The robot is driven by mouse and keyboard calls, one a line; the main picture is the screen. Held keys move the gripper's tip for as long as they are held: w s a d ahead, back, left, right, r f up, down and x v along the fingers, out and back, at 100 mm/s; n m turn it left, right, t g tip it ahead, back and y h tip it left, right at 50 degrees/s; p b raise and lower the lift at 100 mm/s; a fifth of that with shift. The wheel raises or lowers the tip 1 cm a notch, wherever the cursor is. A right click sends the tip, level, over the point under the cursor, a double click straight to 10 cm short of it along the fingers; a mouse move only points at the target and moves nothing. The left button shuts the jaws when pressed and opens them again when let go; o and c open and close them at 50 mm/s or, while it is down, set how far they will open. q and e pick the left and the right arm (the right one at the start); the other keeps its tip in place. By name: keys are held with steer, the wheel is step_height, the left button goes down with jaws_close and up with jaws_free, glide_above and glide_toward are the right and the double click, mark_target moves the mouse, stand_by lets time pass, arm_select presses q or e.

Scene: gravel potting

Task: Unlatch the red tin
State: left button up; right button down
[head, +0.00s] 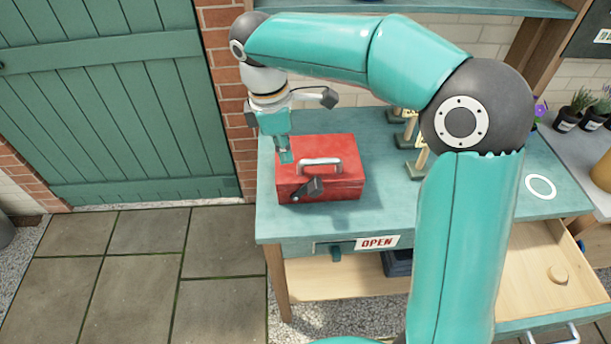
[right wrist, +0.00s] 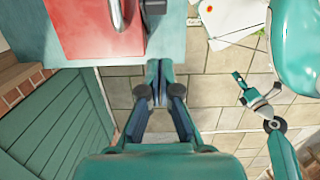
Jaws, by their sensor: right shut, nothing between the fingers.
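The red tin (head: 335,185) stands on the teal bench with its lid down. My right gripper (head: 285,156) is shut and empty, pointing down at the tin's left rear part. In the right wrist view its closed fingers (right wrist: 158,72) are beside the red tin (right wrist: 90,28); contact cannot be told. My left gripper (right wrist: 242,88) shows small at the right of that view, over the paving; its jaw state is unclear.
The teal bench (head: 400,215) has a white ring mark (head: 540,187) at right. An open drawer (head: 525,270) holds a round wooden piece (head: 557,274). An OPEN sign (head: 377,243) hangs in front.

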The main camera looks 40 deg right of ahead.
glide_toward(308, 190)
step_height(308, 190, down, 3)
steer(key=w+a, duration=0.1)
steer(key=a, duration=0.1)
steer(key=d+f, duration=0.1)
steer(key=s+d+f, duration=0.1)
steer(key=shift+s+d+f+p, duration=0.3)
steer(key=shift+f+p, duration=0.1)
steer(key=shift+f, duration=0.1)
